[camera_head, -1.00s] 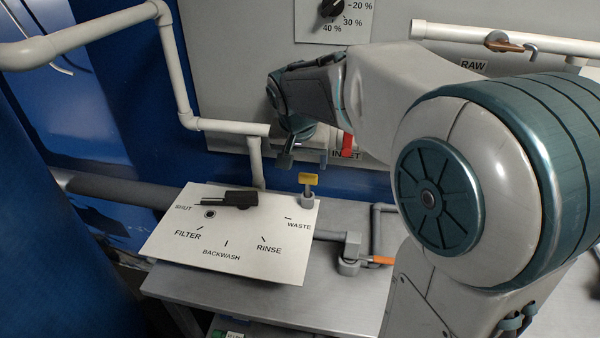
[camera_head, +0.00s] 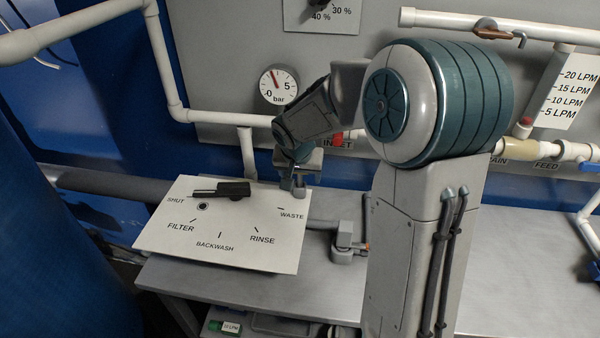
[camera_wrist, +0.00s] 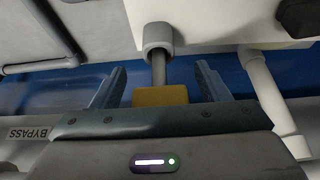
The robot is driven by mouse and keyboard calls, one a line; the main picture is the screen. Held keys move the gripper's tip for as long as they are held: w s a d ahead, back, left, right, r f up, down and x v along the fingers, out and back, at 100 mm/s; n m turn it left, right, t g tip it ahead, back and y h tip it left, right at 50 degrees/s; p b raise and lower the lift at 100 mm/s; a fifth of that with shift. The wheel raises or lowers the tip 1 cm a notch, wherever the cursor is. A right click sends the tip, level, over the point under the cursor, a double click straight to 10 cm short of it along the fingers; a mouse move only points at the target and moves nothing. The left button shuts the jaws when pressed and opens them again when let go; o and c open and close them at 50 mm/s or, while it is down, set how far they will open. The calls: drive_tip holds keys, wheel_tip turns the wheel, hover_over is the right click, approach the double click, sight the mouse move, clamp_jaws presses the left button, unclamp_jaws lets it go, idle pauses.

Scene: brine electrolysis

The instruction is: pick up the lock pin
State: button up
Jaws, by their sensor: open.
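The lock pin shows in the wrist view as a yellow head (camera_wrist: 160,96) on a grey shaft, standing in a round grey collar (camera_wrist: 158,36) on the white valve panel (camera_head: 160,242). My gripper (camera_wrist: 160,68) is open, with one finger on each side of the pin and a visible gap on both sides. The yellow head lies near my palm, partly hidden by its edge. In the head view my gripper (camera_head: 293,187) is at the panel's upper right corner and hides the pin.
A black valve handle (camera_head: 221,190) lies on the panel, left of my gripper, near the SHUT mark. A grey valve (camera_head: 345,243) stands right of the panel. Pipes (camera_head: 246,155) and a pressure gauge (camera_head: 279,85) are behind. The bench (camera_head: 220,290) is clear in front.

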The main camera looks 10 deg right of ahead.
drive_tip(key=shift+w+f, duration=0.1)
drive_tip(key=shift+f, duration=0.15)
drive_tip(key=c, duration=1.1)
drive_tip(key=shift+r, duration=0.1)
